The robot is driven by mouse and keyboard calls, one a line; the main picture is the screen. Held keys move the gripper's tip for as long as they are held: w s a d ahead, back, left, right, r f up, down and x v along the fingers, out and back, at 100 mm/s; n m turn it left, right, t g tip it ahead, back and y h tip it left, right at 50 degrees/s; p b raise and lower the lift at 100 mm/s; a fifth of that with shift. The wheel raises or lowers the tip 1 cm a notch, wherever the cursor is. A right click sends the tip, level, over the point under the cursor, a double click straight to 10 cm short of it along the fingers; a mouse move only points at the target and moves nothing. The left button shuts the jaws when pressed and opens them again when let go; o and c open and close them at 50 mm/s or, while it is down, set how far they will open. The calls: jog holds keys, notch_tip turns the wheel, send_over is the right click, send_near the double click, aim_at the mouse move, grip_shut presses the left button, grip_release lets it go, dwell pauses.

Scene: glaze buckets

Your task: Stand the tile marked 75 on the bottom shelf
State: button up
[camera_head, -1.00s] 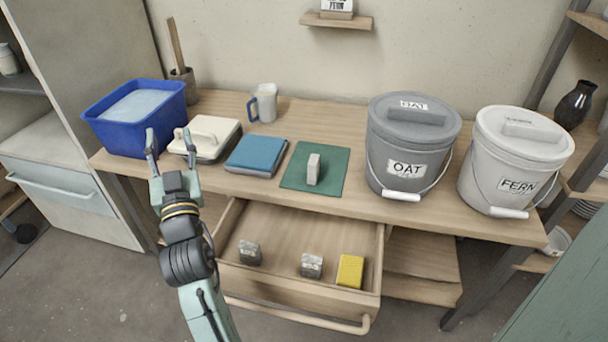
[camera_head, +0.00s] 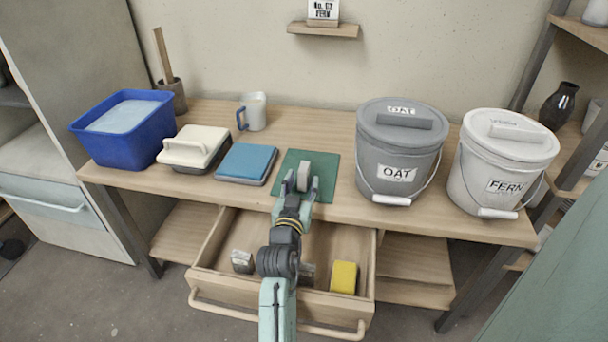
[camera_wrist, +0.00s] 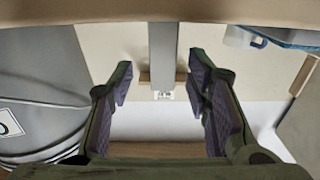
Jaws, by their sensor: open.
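A small grey tile (camera_head: 305,168) stands upright on the green mat (camera_head: 325,165) on the table. No number can be read on it. My gripper (camera_head: 300,184) is open at the near side of this tile, its fingers pointing to it. In the wrist view a grey upright piece (camera_wrist: 163,50), seemingly this tile, shows between the two spread fingers; contact cannot be told. The open drawer holds small grey blocks (camera_head: 242,261), one of them partly hidden by my arm. A low wooden shelf (camera_head: 412,285) shows under the table at right; which shelf is the bottom one is unclear.
The grey OAT bucket (camera_head: 398,150) and white FERN bucket (camera_head: 500,165) stand right of the mat. The drawer (camera_head: 225,285) juts out with a yellow block (camera_head: 344,277).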

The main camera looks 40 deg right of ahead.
aim_at(302, 177)
jog(key=x, duration=0.2)
jog(key=p+x, duration=0.1)
jog(key=x, duration=0.1)
jog(key=shift+w+d+r, duration=0.1)
jog(key=shift+w+r, duration=0.15)
grip_shut()
dwell(0.4)
